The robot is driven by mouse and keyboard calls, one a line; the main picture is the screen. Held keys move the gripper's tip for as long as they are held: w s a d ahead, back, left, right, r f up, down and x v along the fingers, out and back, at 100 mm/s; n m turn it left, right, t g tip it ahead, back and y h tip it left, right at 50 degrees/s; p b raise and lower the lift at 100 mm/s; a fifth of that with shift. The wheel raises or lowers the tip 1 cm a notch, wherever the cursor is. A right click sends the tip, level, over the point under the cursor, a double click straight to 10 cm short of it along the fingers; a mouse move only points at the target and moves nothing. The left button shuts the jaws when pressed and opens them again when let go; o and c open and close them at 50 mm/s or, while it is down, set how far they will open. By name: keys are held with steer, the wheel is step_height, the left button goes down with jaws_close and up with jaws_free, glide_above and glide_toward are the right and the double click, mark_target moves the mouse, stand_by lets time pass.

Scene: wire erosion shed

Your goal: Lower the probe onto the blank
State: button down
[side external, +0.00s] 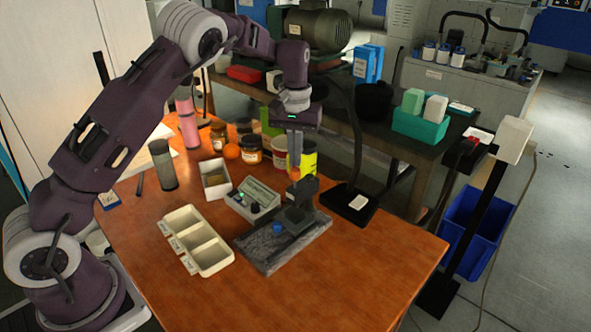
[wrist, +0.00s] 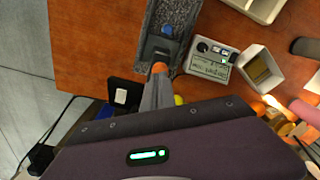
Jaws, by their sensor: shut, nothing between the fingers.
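A grey stone plate (side external: 268,254) lies on the orange-brown table and carries a dark stand (side external: 305,186) at its back end. A small blue piece (side external: 277,228) sits on the plate in front of a dark block (side external: 296,216); it also shows in the wrist view (wrist: 167,29). I cannot tell which piece is the blank, and the probe tip is not clear. My gripper (side external: 295,172) points down, shut and empty, at the top of the stand. An orange part (wrist: 159,68) shows right at my fingertips; whether they touch it is unclear.
A readout box (side external: 254,200) stands left of the plate, beside a three-part cream tray (side external: 200,240) and a white open box (side external: 215,178). Jars (side external: 251,149) and a yellow can (side external: 308,158) stand behind. The table's front right is clear.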

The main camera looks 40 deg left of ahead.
steer(key=shift+f, duration=1.1)
steer(key=shift+r, duration=3.55)
steer(key=shift+s+r, duration=0.1)
steer(key=shift+r, duration=0.15)
steer(key=s+d+r+m+t+h, duration=0.1)
steer(key=s+d+r+m+t, duration=0.3)
steer(key=s+r, duration=1.1)
steer(key=s+d+f+m, duration=0.1)
steer(key=s+f, duration=0.2)
steer(key=s, duration=0.7)
steer(key=s+d+f+m+t+y, duration=0.1)
steer(key=s+d+f, duration=0.1)
steer(key=s, duration=0.8)
steer(key=shift+d+f+t, duration=0.3)
steer(key=shift+f, duration=0.1)
